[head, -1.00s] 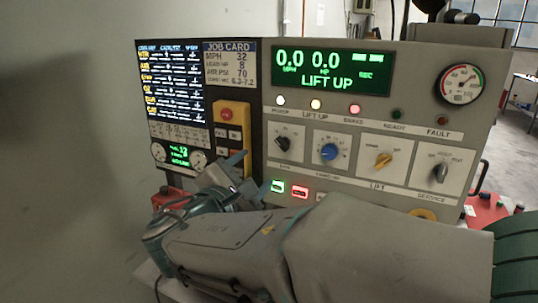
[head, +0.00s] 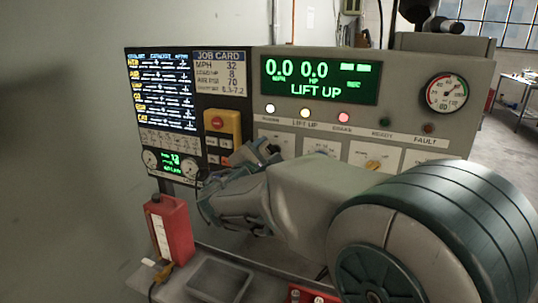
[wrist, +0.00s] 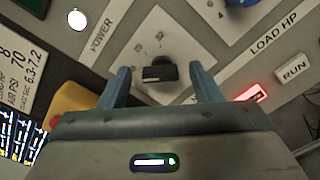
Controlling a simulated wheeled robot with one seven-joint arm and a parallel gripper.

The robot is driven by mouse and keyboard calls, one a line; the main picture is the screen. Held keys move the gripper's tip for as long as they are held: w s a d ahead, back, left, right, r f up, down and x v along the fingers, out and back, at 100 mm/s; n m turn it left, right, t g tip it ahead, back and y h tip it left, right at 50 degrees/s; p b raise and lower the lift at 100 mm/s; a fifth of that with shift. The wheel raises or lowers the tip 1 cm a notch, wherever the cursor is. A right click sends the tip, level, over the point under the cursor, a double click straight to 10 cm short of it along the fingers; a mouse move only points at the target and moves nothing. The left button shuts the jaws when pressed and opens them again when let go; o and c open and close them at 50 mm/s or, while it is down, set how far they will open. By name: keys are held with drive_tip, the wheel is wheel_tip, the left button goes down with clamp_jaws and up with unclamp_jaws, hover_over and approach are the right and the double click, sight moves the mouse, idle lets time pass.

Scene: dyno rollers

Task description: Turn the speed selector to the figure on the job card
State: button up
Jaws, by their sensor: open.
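The job card (head: 219,73) stands upper left on the console in the head view and reads MPH 32. In the wrist view a black knob (wrist: 160,72) sits on a white plate (wrist: 178,32), between the POWER and LOAD HP labels. The marks around it are too small to read, and the label under it is hidden. My gripper (wrist: 161,78) is open, with one blue finger on each side of the knob and a gap to each. I cannot tell how deep the fingers reach. In the head view my gripper (head: 262,152) and arm hide this knob.
The green display (head: 320,80) reads 0.0, 0.0 and LIFT UP. A yellow box with a red button (head: 217,122) is left of my gripper. A red bottle (head: 170,230) and a grey tray (head: 218,278) are below.

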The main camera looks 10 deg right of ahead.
drive_tip(key=c, duration=1)
drive_tip(key=shift+f+b, duration=0.2)
drive_tip(key=shift+b, duration=0.4)
drive_tip(key=m+b, duration=0.9)
drive_tip(key=b, duration=0.5)
drive_tip(key=m+b, duration=0.8)
drive_tip(key=b, duration=0.6)
drive_tip(key=shift+s+d+f+m+b, duration=0.1)
drive_tip(key=shift+f+m+b, duration=0.05)
drive_tip(key=shift+m+b, duration=0.2)
drive_tip(key=shift+m, duration=0.25)
